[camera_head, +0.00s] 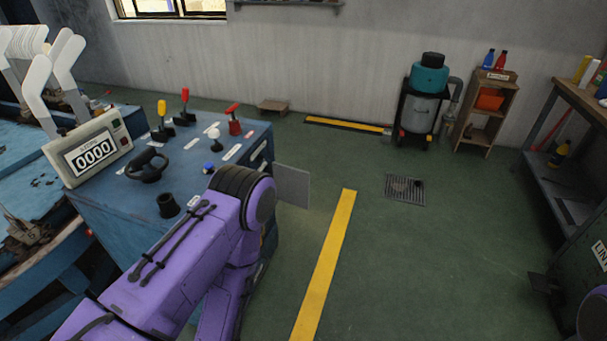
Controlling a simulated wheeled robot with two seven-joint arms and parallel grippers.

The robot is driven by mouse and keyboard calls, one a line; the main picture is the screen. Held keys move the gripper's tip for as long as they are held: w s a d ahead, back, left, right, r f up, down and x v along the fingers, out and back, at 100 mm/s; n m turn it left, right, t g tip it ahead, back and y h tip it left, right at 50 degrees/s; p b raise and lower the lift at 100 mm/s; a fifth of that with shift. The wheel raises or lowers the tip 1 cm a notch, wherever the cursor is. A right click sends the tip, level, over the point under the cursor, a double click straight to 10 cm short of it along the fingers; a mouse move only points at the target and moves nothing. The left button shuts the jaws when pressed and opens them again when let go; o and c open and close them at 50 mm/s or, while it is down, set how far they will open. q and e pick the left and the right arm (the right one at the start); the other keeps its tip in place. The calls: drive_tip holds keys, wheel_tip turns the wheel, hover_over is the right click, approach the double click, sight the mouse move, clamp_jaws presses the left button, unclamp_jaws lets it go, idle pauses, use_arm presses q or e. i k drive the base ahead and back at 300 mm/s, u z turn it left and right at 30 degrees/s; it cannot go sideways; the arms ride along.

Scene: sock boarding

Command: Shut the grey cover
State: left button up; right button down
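The grey cover (292,185) is a flat panel that stands out from the right side of the blue machine cabinet (105,205), so it is open. My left arm comes in from the lower left and bends in front of the cabinet, close to the cover's left edge. It hides much of the cabinet's right side and whatever the cover closes over. My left gripper does not show. Only a small purple piece of my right arm shows at the lower right edge, and its gripper is not in view.
The cabinet top carries levers, knobs and a counter (92,148) reading 0000. A yellow floor stripe (326,265) runs right of the cabinet. Green floor is free there, with a drain grate (404,190). A vacuum (426,95), wooden shelf (486,110) and workbench (577,95) stand farther right.

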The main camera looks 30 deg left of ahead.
sight(292, 184)
drive_tip(key=i, duration=3.6)
drive_tip(key=u, duration=4.65)
drive_tip(key=k, duration=0.2)
drive_tip(key=z, duration=0.85)
